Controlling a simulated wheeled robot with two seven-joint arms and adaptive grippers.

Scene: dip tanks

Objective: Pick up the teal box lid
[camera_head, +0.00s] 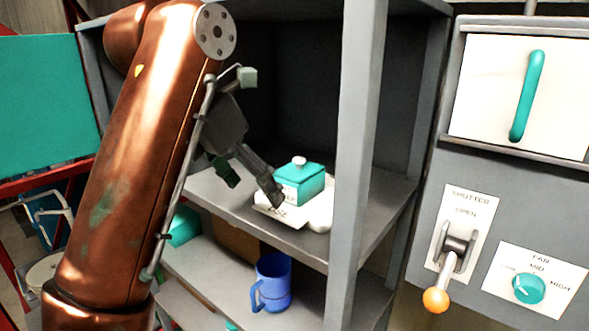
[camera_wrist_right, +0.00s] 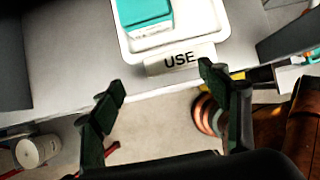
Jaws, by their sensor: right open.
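The teal box lid (camera_head: 312,171) has a white knob on top and sits on a small teal box (camera_head: 311,190) with a pale front. The box stands on a white tray (camera_head: 320,214) on the middle shelf. In the right wrist view a teal part of it (camera_wrist_right: 140,10) shows at the top edge, cut off, so the knob is out of that view. My right gripper (camera_head: 251,178) is open and empty, left of the box in the head view; one finger appears close to the box or overlapping its tray. In the right wrist view its fingers (camera_wrist_right: 156,92) are spread before the tray's "USE" label (camera_wrist_right: 180,60). My left gripper is not in view.
A grey shelf post (camera_head: 357,130) stands right of the box. A blue mug (camera_head: 272,283) and a teal object (camera_head: 183,226) are on the lower shelf. A control panel with an orange-tipped lever (camera_head: 436,300) and teal knob (camera_head: 528,288) is at right.

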